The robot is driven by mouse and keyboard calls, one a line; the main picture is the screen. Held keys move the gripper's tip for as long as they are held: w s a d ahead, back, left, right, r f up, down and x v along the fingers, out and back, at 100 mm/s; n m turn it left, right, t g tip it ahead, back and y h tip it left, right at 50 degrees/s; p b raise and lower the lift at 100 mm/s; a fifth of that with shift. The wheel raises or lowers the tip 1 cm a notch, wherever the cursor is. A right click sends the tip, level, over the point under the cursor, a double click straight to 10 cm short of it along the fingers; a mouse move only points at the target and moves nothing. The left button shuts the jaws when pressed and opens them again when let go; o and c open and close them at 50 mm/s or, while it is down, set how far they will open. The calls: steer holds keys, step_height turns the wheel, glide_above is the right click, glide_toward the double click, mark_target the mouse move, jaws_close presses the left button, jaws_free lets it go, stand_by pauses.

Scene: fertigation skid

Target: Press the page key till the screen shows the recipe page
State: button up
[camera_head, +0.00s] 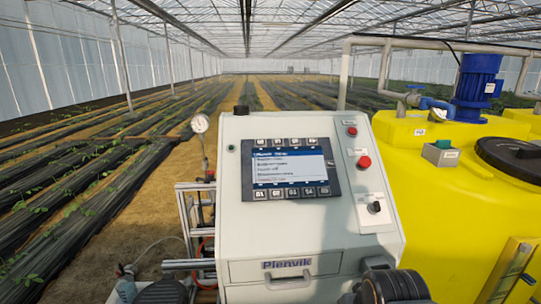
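The screen (290,167) sits in a dark panel on the sloped face of the light grey control cabinet (262,226). It is lit, with a dark blue header bar and several text lines on white. The header is too blurred to read surely, so I cannot tell which page shows. A row of small keys (287,142) runs above the screen and another row (292,192) below it. Their labels are too small to tell which is the page key. My gripper is not in view, and nothing covers the panel.
Right of the screen are a red button (364,162), a smaller red one (352,131) and a black rotary knob (374,207). A yellow tank (440,215) with a blue pump (476,85) stands at right. A pressure gauge (200,123) rises at left. Crop rows lie behind.

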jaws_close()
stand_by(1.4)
